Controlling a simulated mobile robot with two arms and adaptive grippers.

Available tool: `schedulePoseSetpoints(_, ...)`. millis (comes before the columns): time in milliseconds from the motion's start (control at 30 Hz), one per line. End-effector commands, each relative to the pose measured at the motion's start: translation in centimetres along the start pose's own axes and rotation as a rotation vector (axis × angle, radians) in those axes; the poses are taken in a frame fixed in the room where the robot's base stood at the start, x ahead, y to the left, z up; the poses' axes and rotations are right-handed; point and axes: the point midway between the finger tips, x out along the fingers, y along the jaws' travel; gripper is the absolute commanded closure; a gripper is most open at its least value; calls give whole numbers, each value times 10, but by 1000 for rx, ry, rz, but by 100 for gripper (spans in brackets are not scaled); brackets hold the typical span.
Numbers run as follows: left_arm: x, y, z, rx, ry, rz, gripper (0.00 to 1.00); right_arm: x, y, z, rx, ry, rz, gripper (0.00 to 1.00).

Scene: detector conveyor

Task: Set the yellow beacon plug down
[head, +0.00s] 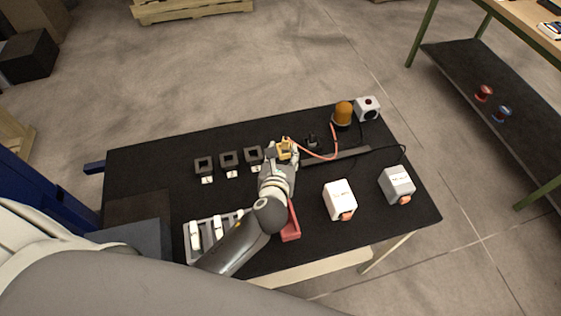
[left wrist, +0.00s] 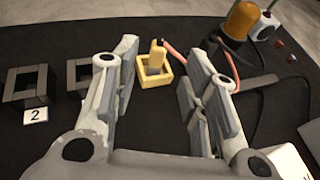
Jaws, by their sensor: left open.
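The yellow beacon plug (left wrist: 156,57) stands upright inside a yellow square holder (left wrist: 148,82) on the black table. An orange-red cable (head: 318,156) runs from the plug toward the orange beacon (head: 343,113). My left gripper (head: 285,150) is over the holder in the head view and partly hides it. In the left wrist view its two fingers (left wrist: 160,85) are spread wide, with the plug and holder visible beyond and between them. I see no contact between the fingers and the plug. My right gripper is not in view.
Several dark square holders (head: 229,158) stand in a row left of the yellow one. White boxes (head: 340,198) (head: 397,184) stand on the right, and a grey-white device (head: 367,109) is beside the beacon. A red tray (head: 291,222) and a rack (head: 190,256) lie near the front edge.

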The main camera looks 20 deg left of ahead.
Motion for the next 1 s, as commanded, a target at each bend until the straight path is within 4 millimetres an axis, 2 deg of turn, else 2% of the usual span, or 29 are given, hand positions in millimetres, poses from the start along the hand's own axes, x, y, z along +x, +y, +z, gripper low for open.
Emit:
schedulePoseSetpoints(100,-20,0,-1,-2,1,-2,59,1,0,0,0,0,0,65)
schedulePoseSetpoints(300,-39,0,0,-1,0,0,59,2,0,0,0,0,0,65)
schedulePoseSetpoints(1000,-42,0,0,-1,1,0,59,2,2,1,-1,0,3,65)
